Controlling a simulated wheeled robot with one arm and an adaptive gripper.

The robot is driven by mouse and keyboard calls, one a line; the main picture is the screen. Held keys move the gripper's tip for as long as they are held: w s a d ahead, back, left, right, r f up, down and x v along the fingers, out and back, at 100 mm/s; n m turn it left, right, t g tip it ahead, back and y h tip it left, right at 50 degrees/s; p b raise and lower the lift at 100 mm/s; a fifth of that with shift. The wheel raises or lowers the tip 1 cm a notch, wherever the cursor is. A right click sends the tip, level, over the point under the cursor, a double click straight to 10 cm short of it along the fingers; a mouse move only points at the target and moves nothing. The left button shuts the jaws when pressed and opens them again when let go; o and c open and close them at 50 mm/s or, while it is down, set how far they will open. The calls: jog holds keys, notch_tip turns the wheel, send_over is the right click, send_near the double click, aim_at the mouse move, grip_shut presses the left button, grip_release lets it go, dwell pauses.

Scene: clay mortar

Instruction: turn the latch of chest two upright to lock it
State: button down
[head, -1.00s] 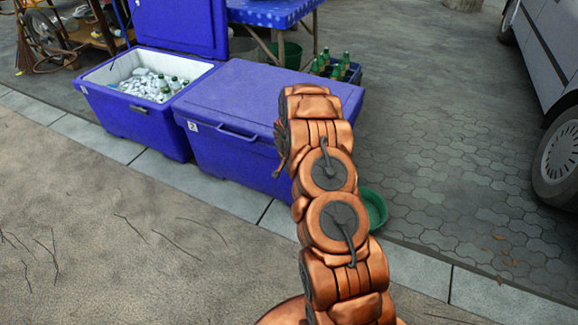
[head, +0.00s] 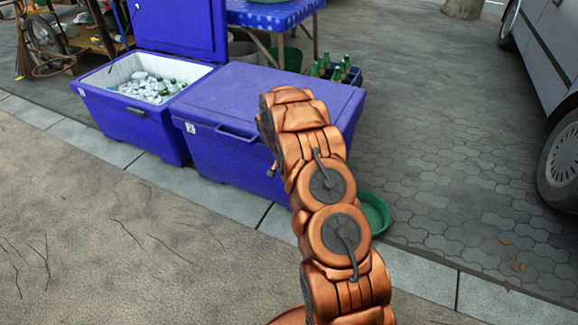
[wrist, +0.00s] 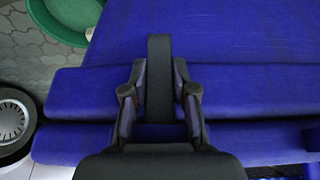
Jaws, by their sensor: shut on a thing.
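Chest two (head: 283,92) is the closed blue cooler with a small white "2" label on its front, right of the open cooler in the head view. Its latch (wrist: 159,50) is a dark, flat bar running up and down in the wrist picture, against the blue chest. My gripper (wrist: 159,88) is shut on the latch, with one finger on each side of it. In the head view my copper arm hides the latch and most of my gripper. I cannot tell the latch's true angle on the chest.
An open blue cooler (head: 128,126) with ice and bottles stands to the left. A green basin (head: 375,212) sits on the ground by chest two's right end. A bottle crate (head: 352,76) and blue table (head: 270,14) are behind. Paving to the right is clear up to the van (head: 545,70).

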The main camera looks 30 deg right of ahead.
jog(key=c, duration=0.9)
grip_release()
jog(key=shift+v, duration=6)
